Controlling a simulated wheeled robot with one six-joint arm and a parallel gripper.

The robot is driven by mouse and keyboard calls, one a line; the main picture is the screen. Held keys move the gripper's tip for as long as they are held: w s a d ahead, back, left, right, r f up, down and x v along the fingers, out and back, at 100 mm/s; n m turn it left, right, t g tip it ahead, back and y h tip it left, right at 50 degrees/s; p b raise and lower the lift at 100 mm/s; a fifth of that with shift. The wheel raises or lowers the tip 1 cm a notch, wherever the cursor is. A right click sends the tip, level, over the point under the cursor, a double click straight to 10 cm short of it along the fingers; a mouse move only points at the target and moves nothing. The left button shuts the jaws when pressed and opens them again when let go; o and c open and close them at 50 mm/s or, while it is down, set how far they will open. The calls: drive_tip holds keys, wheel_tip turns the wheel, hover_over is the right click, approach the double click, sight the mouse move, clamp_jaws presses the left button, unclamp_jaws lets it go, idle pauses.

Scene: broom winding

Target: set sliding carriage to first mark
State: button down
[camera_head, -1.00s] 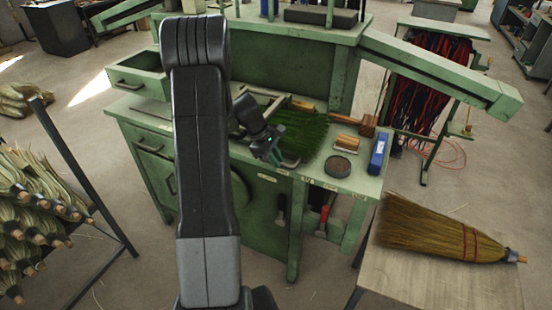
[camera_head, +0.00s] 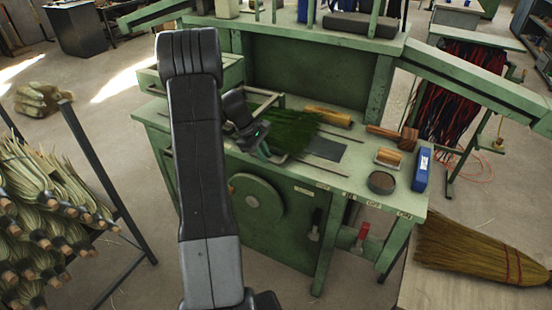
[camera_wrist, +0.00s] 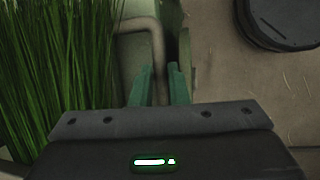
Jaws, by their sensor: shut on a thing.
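The sliding carriage is a pale metal frame (camera_head: 268,103) on the green workbench, with a bundle of green bristles (camera_head: 285,128) lying on it. Two thin rails (camera_head: 320,179) run along the bench top to its right. My gripper (camera_head: 264,148) is at the carriage's front edge. In the wrist view my gripper's green fingers (camera_wrist: 160,84) are closed on a bent metal bar (camera_wrist: 157,50), with the bristles (camera_wrist: 55,70) close on the left. Small pale labels (camera_head: 304,190) sit along the bench's front edge; their writing is too small to read. My arm hides the bench's left part.
A dark flat plate (camera_head: 325,148) lies bare right of the bristles. A broom (camera_head: 475,250) lies on a table at lower right.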

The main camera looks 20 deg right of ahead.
drive_tip(key=w+a, duration=0.2)
drive_tip(key=w, duration=0.1)
drive_tip(key=w+a, duration=0.5)
drive_tip(key=w, duration=0.1)
drive_tip(key=shift+a+p, duration=0.3)
drive_tip(key=shift+p, duration=0.1)
drive_tip(key=c, duration=1.4)
unclamp_jaws()
drive_tip(key=b+v, duration=0.1)
drive_tip(key=v, duration=1.2)
drive_tip(key=shift+a+r+b, duration=0.2)
drive_tip(key=shift+r+b, duration=0.2)
drive_tip(key=p+x, duration=0.2)
drive_tip(key=x, duration=1.2)
drive_tip(key=shift+s+d, duration=0.15)
